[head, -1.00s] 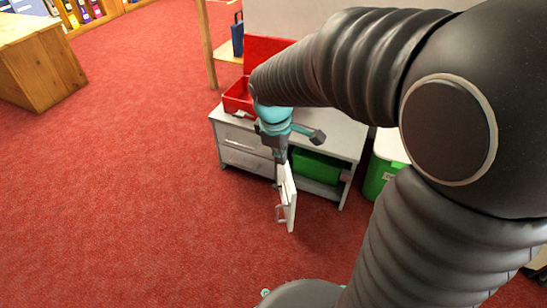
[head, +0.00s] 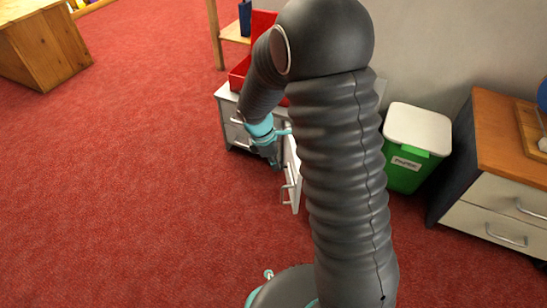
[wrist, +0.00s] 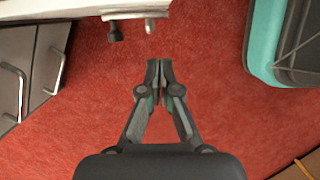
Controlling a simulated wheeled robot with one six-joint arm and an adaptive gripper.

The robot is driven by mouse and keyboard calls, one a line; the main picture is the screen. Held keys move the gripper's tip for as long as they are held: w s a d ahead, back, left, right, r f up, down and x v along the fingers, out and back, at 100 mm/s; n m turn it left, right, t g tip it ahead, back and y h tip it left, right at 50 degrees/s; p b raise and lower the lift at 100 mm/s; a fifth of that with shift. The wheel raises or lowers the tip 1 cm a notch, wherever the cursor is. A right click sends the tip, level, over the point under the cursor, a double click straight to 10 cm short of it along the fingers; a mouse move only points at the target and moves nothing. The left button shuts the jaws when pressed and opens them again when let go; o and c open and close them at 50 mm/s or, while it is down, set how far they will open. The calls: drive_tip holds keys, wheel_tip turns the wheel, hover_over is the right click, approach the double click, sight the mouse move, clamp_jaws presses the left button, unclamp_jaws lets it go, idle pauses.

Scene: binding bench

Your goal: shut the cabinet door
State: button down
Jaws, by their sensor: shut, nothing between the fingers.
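The grey cabinet (head: 230,104) stands against the wall, with drawers on its left side. Its white door (head: 294,172) stands open, jutting out toward me, with a bar handle (head: 285,187) on its left-facing side. My arm hides the cabinet's right part and inside. My gripper (head: 275,166) is shut and empty, just left of the door, in front of the drawers. In the wrist view the fingertips (wrist: 160,62) are together over bare carpet. The white door (wrist: 70,9) crosses the top left there, with handle posts ahead of the fingertips and apart from them.
Drawer handles (wrist: 14,88) stick out at the wrist view's left. A red tray (head: 240,72) sits on the cabinet. A green bin with a white lid (head: 417,130) and a wooden-topped drawer unit (head: 490,190) stand to the right. The red carpet (head: 130,190) at left is clear.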

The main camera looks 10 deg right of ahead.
drive_tip(key=d+f+b, duration=0.1)
drive_tip(key=d+f, duration=0.3)
drive_tip(key=d, duration=0.1)
drive_tip(key=shift+s, duration=0.15)
idle(0.4)
